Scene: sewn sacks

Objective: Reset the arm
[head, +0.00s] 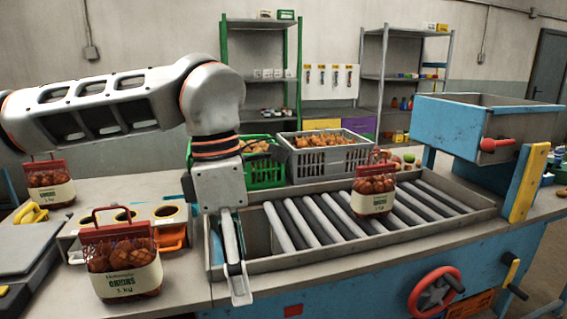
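My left arm comes in from the left and bends down over the bench. My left gripper (238,272) points down at the near left end of the roller conveyor (330,213). It holds no sack. It is seen nearly edge-on, so I cannot tell whether its fingers are open or shut. A red net sack of onions with a cream label (125,275) stands on the bench to its left. A similar sack (372,198) stands upright on the rollers to its right. My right gripper is not in view.
A third sack (50,190) stands at the back left. A holder with round openings (125,217) is behind the front sack. Green (263,172) and grey (323,158) crates stand behind the conveyor. A blue machine (465,130) is at the right.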

